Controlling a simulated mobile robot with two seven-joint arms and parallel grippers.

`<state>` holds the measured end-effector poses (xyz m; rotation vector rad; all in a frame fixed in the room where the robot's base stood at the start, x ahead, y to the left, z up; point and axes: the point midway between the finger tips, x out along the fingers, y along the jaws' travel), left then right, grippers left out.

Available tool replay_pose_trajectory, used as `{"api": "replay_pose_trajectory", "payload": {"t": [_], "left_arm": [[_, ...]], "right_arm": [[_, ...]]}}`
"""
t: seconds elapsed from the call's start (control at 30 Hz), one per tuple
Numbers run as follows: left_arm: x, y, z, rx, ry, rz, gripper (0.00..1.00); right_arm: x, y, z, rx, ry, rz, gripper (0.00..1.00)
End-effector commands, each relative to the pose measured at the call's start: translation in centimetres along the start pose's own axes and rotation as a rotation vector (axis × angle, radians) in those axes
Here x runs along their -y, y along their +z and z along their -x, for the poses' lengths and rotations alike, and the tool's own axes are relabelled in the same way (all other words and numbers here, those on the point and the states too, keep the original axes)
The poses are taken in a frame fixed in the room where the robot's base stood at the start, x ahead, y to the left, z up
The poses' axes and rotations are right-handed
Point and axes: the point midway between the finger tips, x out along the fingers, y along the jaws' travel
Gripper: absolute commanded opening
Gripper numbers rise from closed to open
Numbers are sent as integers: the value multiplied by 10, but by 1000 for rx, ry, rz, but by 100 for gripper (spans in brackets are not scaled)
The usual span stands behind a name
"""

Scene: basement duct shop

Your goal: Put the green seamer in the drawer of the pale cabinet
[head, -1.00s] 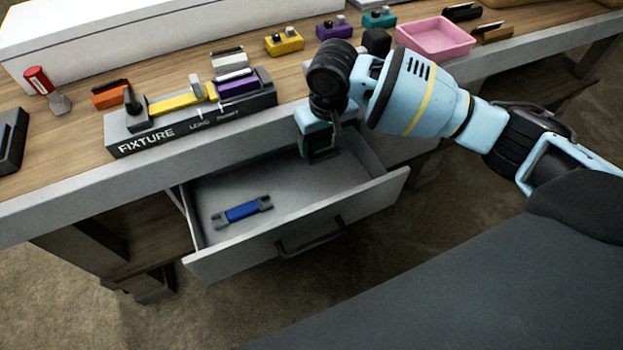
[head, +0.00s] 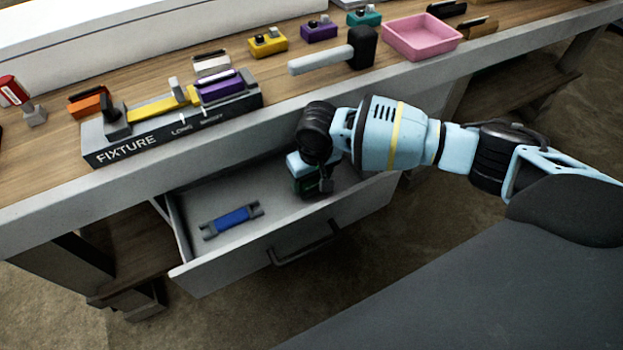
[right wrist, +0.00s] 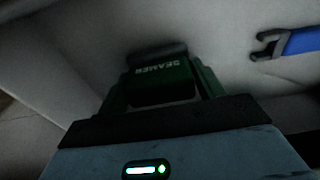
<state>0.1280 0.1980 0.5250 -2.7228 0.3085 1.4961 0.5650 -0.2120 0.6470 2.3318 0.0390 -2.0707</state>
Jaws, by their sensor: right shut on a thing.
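The green seamer (right wrist: 162,82) is between the fingers of my right gripper (head: 312,188), which is shut on it. In the head view only a dark green bit of the seamer (head: 303,184) shows beside the gripper. The gripper is inside the open drawer (head: 225,267), toward its right side. In the right wrist view the seamer's lettering shows, with the pale drawer floor beyond; I cannot tell whether it touches the floor. A blue wrench-like tool (head: 231,221) lies in the drawer's left part. My left gripper is not in view.
The drawer sits under the workbench edge (head: 200,150). On the bench are the fixture (head: 165,133), a black-headed mallet (head: 330,57), a pink tray (head: 423,55) and several small coloured blocks. The drawer floor between the blue tool and my gripper is clear.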

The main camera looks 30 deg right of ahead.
Motion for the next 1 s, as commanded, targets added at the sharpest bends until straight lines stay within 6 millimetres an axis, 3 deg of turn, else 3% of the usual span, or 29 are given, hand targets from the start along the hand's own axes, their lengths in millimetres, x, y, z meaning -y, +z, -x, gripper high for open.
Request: {"api": "replay_pose_trajectory", "payload": {"t": [0.1,0.47,0.5,0.63,1.0], "left_arm": [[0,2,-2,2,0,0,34],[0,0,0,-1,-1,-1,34],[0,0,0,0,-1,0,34],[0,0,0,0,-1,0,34],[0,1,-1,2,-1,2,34]], "right_arm": [[0,1,-9,-1,0,0,45],[0,1,-11,-2,-1,0,45],[0,1,-11,-2,-1,1,73],[0,1,-11,-2,-1,0,90],[0,0,-7,-2,0,0,90]]}}
